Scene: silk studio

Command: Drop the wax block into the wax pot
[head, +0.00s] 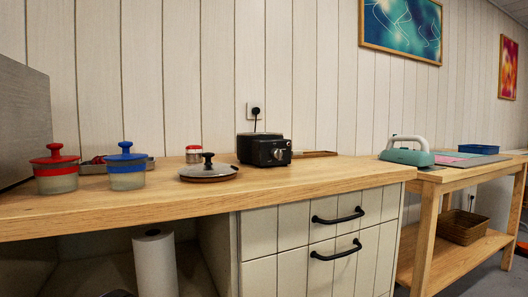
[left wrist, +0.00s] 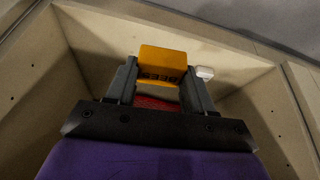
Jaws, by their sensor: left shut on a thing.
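In the left wrist view an orange-yellow block (left wrist: 163,62) with dark lettering, which looks like the wax block, is held between the two fingers of my left gripper (left wrist: 161,82). The gripper is shut on it, inside a pale wooden compartment. A black appliance with a round knob (head: 264,150), which looks like the wax pot, stands on the counter in the head view. A round lid with a black knob (head: 209,170) lies on the counter left of it. The pot's inside is hidden. My right gripper is in neither view.
A red-lidded jar (head: 55,172), a blue-lidded jar (head: 127,170) and a small red-topped jar (head: 193,154) stand on the wooden counter (head: 300,173). A white roll (head: 155,265) stands below it. In the left wrist view something red (left wrist: 157,103) and a small white object (left wrist: 204,72) show.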

